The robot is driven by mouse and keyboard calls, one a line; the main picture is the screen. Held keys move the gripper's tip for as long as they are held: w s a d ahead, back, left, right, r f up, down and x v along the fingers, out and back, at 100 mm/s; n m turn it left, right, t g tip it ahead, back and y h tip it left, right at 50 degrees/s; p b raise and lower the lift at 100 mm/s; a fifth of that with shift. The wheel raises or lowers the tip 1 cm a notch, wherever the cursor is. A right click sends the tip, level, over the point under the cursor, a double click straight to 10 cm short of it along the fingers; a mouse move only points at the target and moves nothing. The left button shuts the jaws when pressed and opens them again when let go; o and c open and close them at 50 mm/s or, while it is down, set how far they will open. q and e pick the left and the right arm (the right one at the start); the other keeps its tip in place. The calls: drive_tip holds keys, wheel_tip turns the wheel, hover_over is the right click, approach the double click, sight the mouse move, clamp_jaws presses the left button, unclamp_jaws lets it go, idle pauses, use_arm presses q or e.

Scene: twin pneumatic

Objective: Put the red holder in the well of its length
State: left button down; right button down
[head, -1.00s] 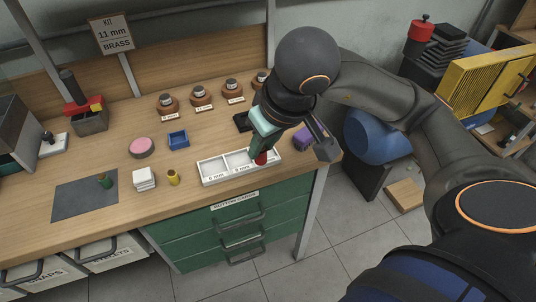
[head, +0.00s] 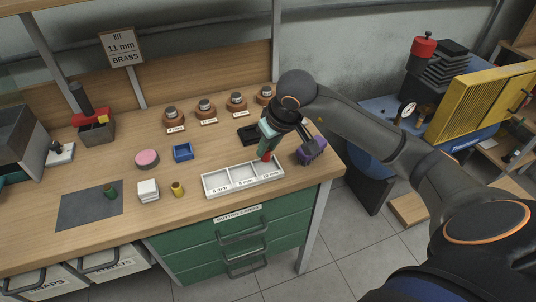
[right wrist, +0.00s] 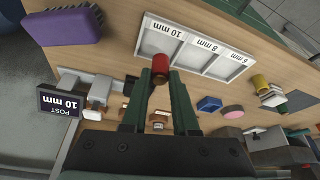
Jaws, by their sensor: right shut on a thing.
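The red holder (head: 266,156) is a small red cylinder between the fingertips of my right gripper (head: 267,146), which is shut on it. It also shows in the right wrist view (right wrist: 160,67), between the green fingers. The white tray (head: 229,193) has three wells in a row with labels on the front edge. The right one reads 10 mm (right wrist: 163,30) in the right wrist view. The holder overlaps the back edge of this well in both views; its height above the tray is unclear. My left gripper is not in view.
A purple block (head: 311,150) stands right of the tray, near the gripper. A black item (head: 248,134) lies behind the tray. A yellow holder (head: 177,189), a white stack (head: 148,190) and a blue bin (head: 183,152) stand left.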

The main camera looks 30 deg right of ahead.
sight(268, 159)
drive_tip(key=f, duration=0.3)
drive_tip(key=shift+w+d+f+p, duration=0.15)
drive_tip(key=shift+w+f+p, duration=0.05)
drive_tip(key=shift+f+p, duration=0.1)
drive_tip(key=shift+f, duration=0.15)
drive_tip(key=c, duration=1.1)
unclamp_jaws()
drive_tip(key=shift+f, duration=0.1)
drive_tip(key=shift+c, duration=0.2)
drive_tip(key=o, duration=0.5)
drive_tip(key=shift+c, duration=0.2)
drive_tip(key=shift+r, duration=0.55)
drive_tip(key=v, duration=1.1)
drive_tip(key=shift+s+r, duration=0.15)
drive_tip(key=shift+r, duration=0.05)
